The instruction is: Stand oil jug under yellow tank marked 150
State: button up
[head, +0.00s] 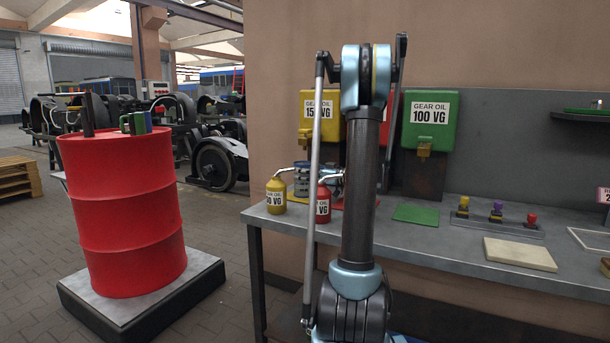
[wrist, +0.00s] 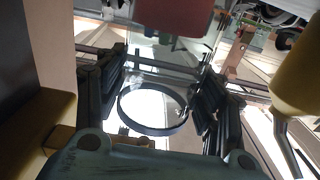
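The yellow tank (head: 311,111) hangs on the wall behind the bench. Its label reads GEAR OIL 15_ VG, partly hidden by my arm. A yellow oil jug (head: 276,196) stands upright at the bench's left end; its label ends in 50 VG. A red oil jug (head: 323,204) stands right of it, partly behind my arm. A yellow jug (wrist: 298,75) shows at the right, outside the fingers.
A green tank (head: 431,120) marked 100 VG hangs right of my arm, above a green mat (head: 416,214). The bench (head: 395,240) also holds a small rack (head: 498,226) and a pale board (head: 519,254). A red drum (head: 130,210) stands on the left.

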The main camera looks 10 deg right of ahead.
jog(key=o, duration=0.4)
jog(key=shift+r, duration=0.1)
jog(key=v, duration=1.2)
